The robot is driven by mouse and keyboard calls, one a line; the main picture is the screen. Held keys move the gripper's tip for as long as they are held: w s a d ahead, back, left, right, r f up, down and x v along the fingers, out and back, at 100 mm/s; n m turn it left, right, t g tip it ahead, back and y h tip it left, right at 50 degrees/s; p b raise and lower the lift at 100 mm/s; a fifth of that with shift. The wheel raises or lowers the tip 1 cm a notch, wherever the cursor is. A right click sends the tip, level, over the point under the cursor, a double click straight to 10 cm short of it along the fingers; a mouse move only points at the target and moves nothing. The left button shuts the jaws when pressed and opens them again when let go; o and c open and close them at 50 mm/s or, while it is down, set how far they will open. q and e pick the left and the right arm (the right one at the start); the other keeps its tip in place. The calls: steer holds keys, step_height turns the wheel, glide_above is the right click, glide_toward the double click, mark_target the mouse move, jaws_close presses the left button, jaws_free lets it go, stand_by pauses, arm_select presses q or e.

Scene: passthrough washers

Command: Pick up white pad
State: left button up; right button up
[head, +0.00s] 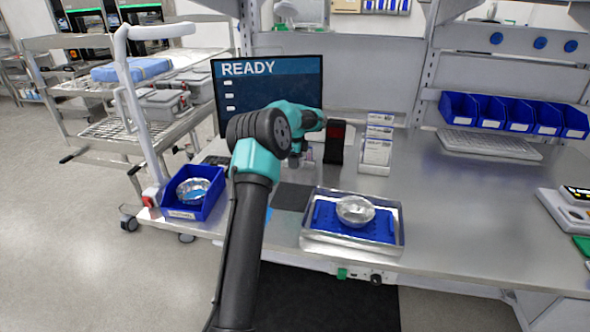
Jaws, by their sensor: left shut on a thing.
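My left arm rises from the bottom of the head view, and its gripper (301,158) points down over the bench, in front of the monitor. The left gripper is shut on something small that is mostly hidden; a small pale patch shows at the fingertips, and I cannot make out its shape. I cannot clearly make out a white pad anywhere on the bench. My right gripper is not in view.
A metal tray (312,242) with a blue insert and silver bowl (355,210) stands at the bench front. A blue bin (207,207) is at left. A black device (335,143) and white card stand (377,150) are close right of the gripper. The bench's right middle is clear.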

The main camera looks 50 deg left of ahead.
arm_select(q)
steer(key=shift+r, duration=2.4)
steer(key=o, duration=0.4)
steer(key=shift+c, duration=0.2)
steer(key=c, duration=0.3)
